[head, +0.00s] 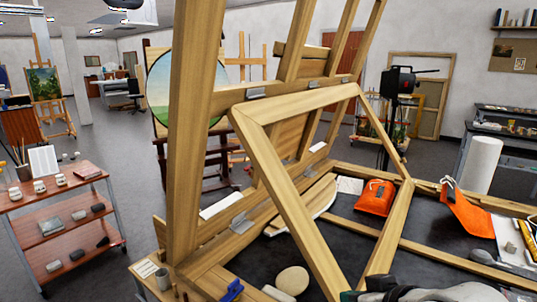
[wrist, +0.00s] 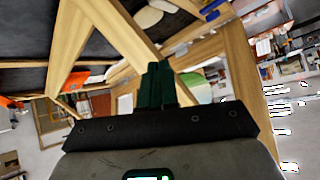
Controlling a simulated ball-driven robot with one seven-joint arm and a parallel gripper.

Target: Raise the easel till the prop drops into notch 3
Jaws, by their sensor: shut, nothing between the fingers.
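The easel (head: 192,130) is a large pale wooden frame in the head view, leaning steeply, with metal hinges on its crossbars. The prop (head: 285,190) is a smaller four-sided wooden frame slanting from the easel's upper crossbar to the base. Its lower bar (head: 385,235) is near the base (head: 440,255). I cannot make out the notches or which one the prop is in. My gripper (wrist: 160,85) is shut and empty, with dark green fingers. In the wrist view its tips are close to a wooden bar (wrist: 125,35); I cannot tell if they touch. In the head view it is partly cut off at the bottom edge.
A blue clamp (head: 232,290) and a round pale piece (head: 292,280) lie at front. A red trolley (head: 60,215) stands at left.

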